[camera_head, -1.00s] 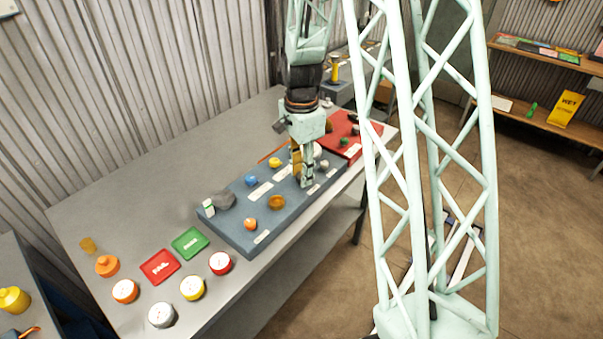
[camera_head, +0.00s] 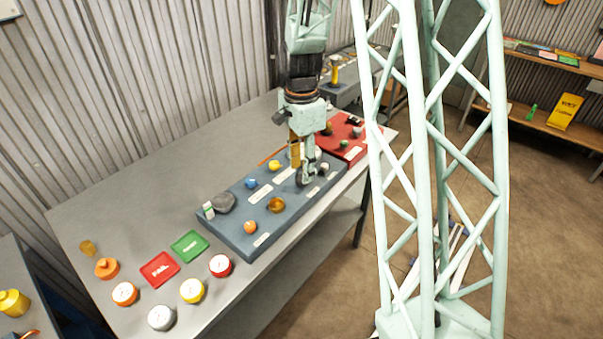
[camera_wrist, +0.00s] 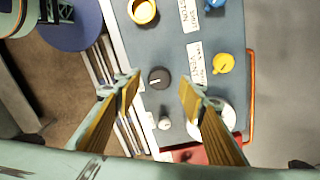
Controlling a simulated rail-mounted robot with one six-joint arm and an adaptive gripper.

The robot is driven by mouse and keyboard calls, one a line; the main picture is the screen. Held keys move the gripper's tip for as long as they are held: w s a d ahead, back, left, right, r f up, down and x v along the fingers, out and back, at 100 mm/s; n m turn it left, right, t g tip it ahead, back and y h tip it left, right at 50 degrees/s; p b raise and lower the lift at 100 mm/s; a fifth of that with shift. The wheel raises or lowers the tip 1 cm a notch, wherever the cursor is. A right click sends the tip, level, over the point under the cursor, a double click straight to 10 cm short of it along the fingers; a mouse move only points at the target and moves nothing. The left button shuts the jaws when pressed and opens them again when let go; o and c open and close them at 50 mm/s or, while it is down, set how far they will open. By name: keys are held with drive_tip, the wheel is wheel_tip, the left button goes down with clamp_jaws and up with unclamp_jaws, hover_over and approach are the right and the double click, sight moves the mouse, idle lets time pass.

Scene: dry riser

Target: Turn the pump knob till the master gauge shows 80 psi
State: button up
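A black round knob (camera_wrist: 159,77) with a pale pointer line stands on the blue-grey panel (camera_wrist: 219,38). My gripper (camera_wrist: 158,82) is open over it, one fingertip on either side with gaps, apart from it in the wrist view. In the head view, the dark knob (camera_head: 302,180) shows just below the fingers of my gripper (camera_head: 302,171). A round white-faced thing (camera_wrist: 227,117), possibly a gauge, is partly hidden behind the right finger in the wrist view. No gauge reading is legible, and I cannot tell which is the master gauge.
The panel also carries a yellow knob (camera_wrist: 223,63), a brass ring-like part (camera_wrist: 142,11), a blue knob (camera_head: 251,183) and a small pale knob (camera_wrist: 165,123). A red board (camera_head: 352,133) adjoins it. Loose coloured discs and plates lie on the grey table (camera_head: 130,200).

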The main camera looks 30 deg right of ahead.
sight(301, 179)
wheel_tip(301, 179, up, 9)
drive_tip(key=shift+f, duration=0.2)
idle(0.4)
drive_tip(key=shift+r, duration=0.1)
idle(0.5)
drive_tip(key=s+a+r+n+t, duration=0.1)
drive_tip(key=s+a+r+n, duration=0.35)
drive_tip(key=s+r, duration=0.3)
drive_tip(key=s+a+r+n+t, duration=0.1)
drive_tip(key=s+a+r+n, duration=0.3)
drive_tip(key=s+a+r, duration=0.4)
drive_tip(key=s+a+r+n, duration=0.1)
drive_tip(key=s+n, duration=0.2)
drive_tip(key=s, duration=0.3)
drive_tip(key=s+a+r+n+t, duration=0.1)
drive_tip(key=s+a+r+n, duration=0.1)
drive_tip(key=s, duration=0.4)
drive_tip(key=s+a+r+n+t, duration=0.1)
drive_tip(key=s+r+n, duration=0.1)
drive_tip(key=s+n, duration=0.3)
drive_tip(key=shift+s+a+r, duration=0.25)
drive_tip(key=shift+s+a, duration=0.1)
drive_tip(key=shift+s, duration=0.65)
